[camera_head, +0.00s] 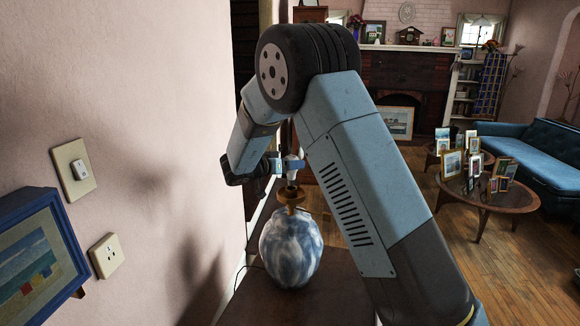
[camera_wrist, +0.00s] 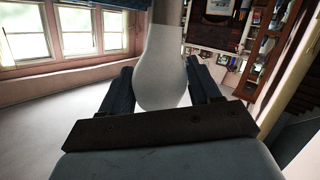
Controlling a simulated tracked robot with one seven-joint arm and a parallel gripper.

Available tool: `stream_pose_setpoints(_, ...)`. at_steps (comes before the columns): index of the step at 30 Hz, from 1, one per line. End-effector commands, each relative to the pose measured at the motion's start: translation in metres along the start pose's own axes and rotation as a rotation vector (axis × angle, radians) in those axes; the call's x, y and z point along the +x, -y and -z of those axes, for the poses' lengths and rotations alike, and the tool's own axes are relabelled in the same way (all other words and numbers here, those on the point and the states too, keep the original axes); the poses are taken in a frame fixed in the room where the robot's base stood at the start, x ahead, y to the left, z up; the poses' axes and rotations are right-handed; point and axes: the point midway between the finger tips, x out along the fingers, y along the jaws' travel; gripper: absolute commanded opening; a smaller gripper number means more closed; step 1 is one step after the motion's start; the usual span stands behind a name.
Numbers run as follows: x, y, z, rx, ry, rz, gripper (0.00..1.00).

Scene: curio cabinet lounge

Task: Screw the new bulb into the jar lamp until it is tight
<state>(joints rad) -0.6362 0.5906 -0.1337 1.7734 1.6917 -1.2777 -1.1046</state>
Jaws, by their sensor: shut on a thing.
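The jar lamp (camera_head: 291,252) is a round blue-and-white jar standing upright on a dark table. Its brass-coloured neck and socket (camera_head: 292,197) point up. My gripper (camera_head: 291,166) is directly above the socket and shut on the white bulb (camera_head: 293,175). The bulb also shows in the wrist view (camera_wrist: 162,75), large and pale between my two dark fingers. The bulb's lower end is at or just above the socket; I cannot tell whether it touches or is threaded in. My arm crosses the view just right of the lamp.
The dark table (camera_head: 285,302) is bare around the lamp. A round table (camera_head: 487,200) with several photo frames stands far right.

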Motion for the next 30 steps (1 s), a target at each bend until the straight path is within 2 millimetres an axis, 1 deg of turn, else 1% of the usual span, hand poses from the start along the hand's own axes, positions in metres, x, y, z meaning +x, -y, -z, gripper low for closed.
stream_pose_setpoints(14,0.001,0.000,0.000,0.000,0.000,0.000,0.07)
stream_pose_setpoints(30,0.003,0.003,-0.011,-0.001,0.000,0.000,0.07)
